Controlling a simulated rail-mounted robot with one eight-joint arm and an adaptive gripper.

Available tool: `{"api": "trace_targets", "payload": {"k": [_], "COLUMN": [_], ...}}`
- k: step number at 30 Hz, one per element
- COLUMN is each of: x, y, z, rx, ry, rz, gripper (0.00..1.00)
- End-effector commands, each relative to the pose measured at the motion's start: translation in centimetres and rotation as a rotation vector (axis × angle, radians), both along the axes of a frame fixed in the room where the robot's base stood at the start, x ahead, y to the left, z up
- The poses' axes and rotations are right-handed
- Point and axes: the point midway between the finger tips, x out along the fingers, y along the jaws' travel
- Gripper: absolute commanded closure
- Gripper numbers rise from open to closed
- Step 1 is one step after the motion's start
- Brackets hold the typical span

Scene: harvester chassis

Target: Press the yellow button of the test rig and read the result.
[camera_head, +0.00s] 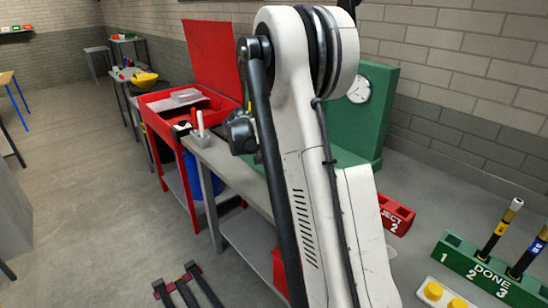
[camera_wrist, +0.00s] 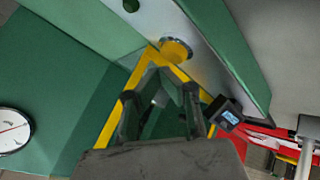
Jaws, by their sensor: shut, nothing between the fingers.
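The green test rig (camera_head: 380,115) stands by the wall behind my arm, which hides much of it. Its round white dial (camera_head: 359,89) faces out and also shows at the left edge of the wrist view (camera_wrist: 13,130); its reading is too small to tell. In the wrist view the round yellow button (camera_wrist: 177,50) sits in a metal collar on the rig. My gripper (camera_wrist: 163,68) is shut and empty, its fingertips right at the button's lower left; I cannot tell whether they touch. A small dark box with a lit blue screen (camera_wrist: 229,116) is to the right, its text unreadable.
A green DONE rack (camera_head: 478,272) holds upright rods in slots 2 and 3. A white box with yellow knobs (camera_head: 433,291) sits before it. A red REJECT bin (camera_head: 397,214) lies behind.

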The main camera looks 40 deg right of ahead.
Motion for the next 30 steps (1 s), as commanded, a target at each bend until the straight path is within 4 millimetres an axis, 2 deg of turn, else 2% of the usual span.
{"api": "trace_targets", "payload": {"k": [19, 30], "x": [0.00, -0.01], "y": [0.00, 0.00], "z": [-0.04, -0.93], "rx": [0.000, 0.000], "ry": [0.000, 0.000], "rz": [0.000, 0.000], "gripper": [1.00, 1.00]}}
